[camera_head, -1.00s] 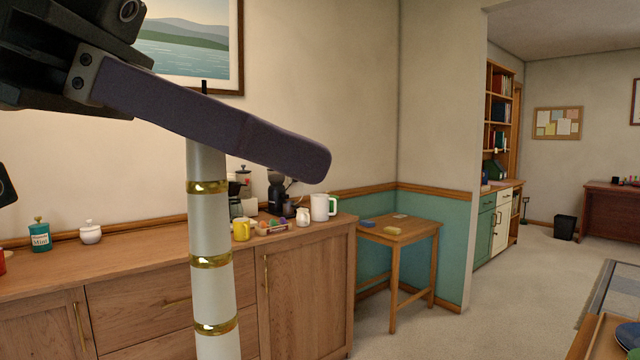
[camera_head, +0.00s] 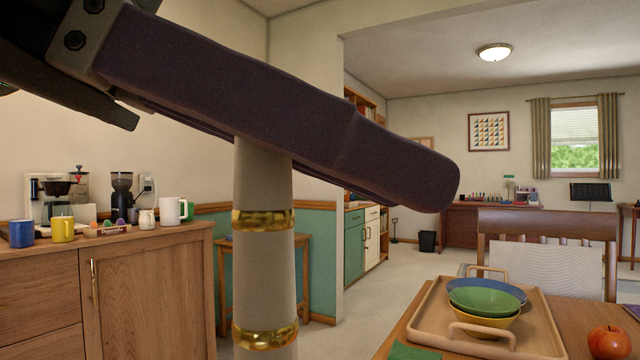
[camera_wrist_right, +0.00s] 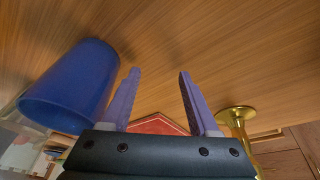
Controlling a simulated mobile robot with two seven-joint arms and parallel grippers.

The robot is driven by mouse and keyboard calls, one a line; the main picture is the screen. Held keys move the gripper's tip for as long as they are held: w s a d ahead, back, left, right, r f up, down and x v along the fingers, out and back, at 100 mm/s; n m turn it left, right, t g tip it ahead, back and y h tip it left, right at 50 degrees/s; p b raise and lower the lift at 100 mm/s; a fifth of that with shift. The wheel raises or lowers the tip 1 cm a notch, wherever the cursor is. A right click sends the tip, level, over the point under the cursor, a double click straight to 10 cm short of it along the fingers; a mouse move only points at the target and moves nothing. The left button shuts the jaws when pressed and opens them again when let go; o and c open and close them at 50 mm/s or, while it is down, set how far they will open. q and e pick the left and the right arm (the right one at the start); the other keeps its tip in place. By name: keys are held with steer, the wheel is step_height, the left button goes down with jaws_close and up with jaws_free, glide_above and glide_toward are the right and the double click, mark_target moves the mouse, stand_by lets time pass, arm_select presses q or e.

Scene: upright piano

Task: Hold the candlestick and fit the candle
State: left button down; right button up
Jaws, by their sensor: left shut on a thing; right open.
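The candle (camera_head: 264,265), white with gold bands, hangs upright in the head view. My left gripper (camera_head: 405,185) is shut on it, with the fingers crossing its upper part. Its top is hidden behind the fingers and its lower end is below the picture. In the right wrist view, my right gripper (camera_wrist_right: 158,76) is open, with nothing between its fingertips. A brass piece with a round flared end, which looks like the candlestick (camera_wrist_right: 238,117), is to the right of the fingers, partly hidden by the gripper body. The head view does not show it.
A blue cup (camera_wrist_right: 72,88) is close left of the right gripper, and a red item (camera_wrist_right: 158,124) shows behind it. In the head view, a tray (camera_head: 424,312) with stacked bowls (camera_head: 487,297) and an apple (camera_head: 608,342) lie right. A sideboard (camera_head: 150,290) is left.

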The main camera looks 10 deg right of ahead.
steer(key=shift+o, duration=0.4)
steer(key=shift+w+a+r, duration=0.1)
steer(key=shift+w+a, duration=0.1)
steer(key=shift+a, duration=0.35)
steer(key=a+m+y, duration=0.1)
steer(key=a+r+y, duration=0.1)
steer(key=a, duration=0.1)
steer(key=w+a+m+y, duration=0.1)
steer(key=shift+a+r+m+y, duration=0.2)
steer(key=shift+r+m+y, duration=0.1)
steer(key=shift+y, duration=0.1)
steer(key=a+r+m+t, duration=0.1)
steer(key=t, duration=0.1)
steer(key=a+r+m+t, duration=0.1)
steer(key=a+t, duration=0.1)
steer(key=t, duration=0.1)
steer(key=a+r+m+t, duration=0.1)
steer(key=a+t, duration=0.1)
steer(key=shift+s+a+r+t+y, duration=0.1)
steer(key=shift+a+r+t+y, duration=0.2)
steer(key=shift+r+t, duration=0.1)
steer(key=s+a+r+n+t, duration=0.1)
steer(key=s+a+r+n, duration=0.1)
steer(key=a+n, duration=0.35)
steer(key=shift+n, duration=0.95)
steer(key=x, duration=0.3)
steer(key=d+x, duration=0.1)
steer(key=x, duration=0.7)
steer(key=shift+w+d, duration=0.15)
steer(key=shift+w, duration=0.4)
